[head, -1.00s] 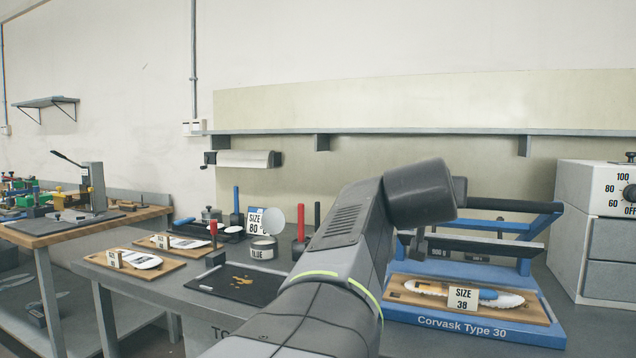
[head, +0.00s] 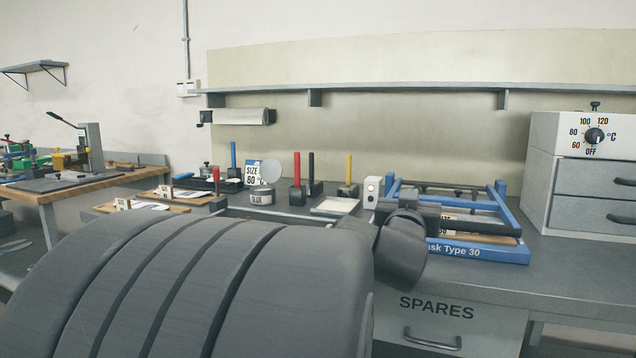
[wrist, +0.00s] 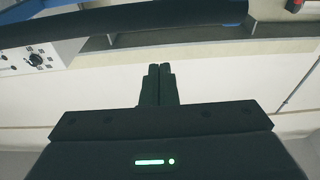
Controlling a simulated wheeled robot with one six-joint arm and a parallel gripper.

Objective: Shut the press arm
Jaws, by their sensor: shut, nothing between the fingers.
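The blue Corvask Type 30 press (head: 480,252) stands on the grey bench at right in the head view. Its press arm (head: 503,207), a blue frame with dark bars, lies low and nearly level over the base. I cannot tell whether it touches down fully. The wooden board in the press is mostly hidden under the arm and behind my wrist. My gripper (wrist: 160,70) is shut and empty in the wrist view. A dark bar (wrist: 100,24) with a blue part crosses close in front of its tips; contact is unclear. In the head view my dark wrist hides the press's left front.
A heater box with a dial (head: 585,140) stands right of the press. A white block with a lit lamp (head: 373,190), a glue tin (head: 262,197) and several coloured-handled tools stand to the left. A SPARES drawer (head: 440,318) is below the bench top.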

